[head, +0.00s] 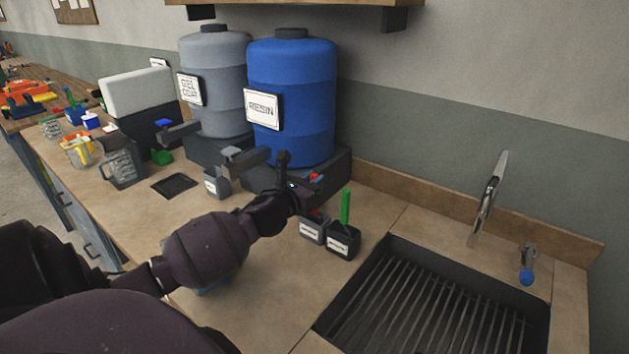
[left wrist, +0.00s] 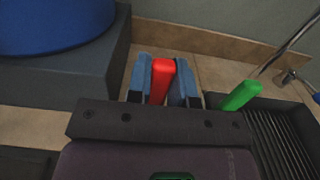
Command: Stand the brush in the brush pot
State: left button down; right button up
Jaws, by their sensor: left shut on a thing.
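My left gripper (head: 311,188) is shut on a red-handled brush (head: 317,178). In the left wrist view the red handle (left wrist: 159,82) sits between the two blue finger pads. The gripper is just above a small dark pot with a white label (head: 312,231). Red also shows at this pot's rim, below the fingers; I cannot tell how deep the brush reaches. A matching dark pot (head: 343,243) stands beside it on the right, with a green handle (head: 346,207) upright in it. The labels are too small to read. My right gripper is not in view.
A blue resin drum (head: 291,100) and a grey gel coat drum (head: 214,85) stand on dark bases behind the gripper. A sink with a ribbed bottom (head: 430,305) lies right of the pots. A grey jug (head: 122,163) and a dark tray (head: 174,185) are to the left.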

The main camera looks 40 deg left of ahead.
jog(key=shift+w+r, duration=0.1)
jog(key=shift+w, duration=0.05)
pick_arm(q)
jog(key=c, duration=0.9)
grip_release()
jog(key=shift+c, duration=0.2)
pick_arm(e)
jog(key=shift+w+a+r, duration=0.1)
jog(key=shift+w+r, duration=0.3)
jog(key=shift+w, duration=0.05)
pick_arm(q)
jog(key=shift+s, duration=0.1)
jog(key=s+d, duration=0.1)
jog(key=s, duration=0.9)
jog(key=shift+s, duration=0.3)
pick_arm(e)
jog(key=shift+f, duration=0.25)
pick_arm(q)
jog(key=shift+d, duration=0.1)
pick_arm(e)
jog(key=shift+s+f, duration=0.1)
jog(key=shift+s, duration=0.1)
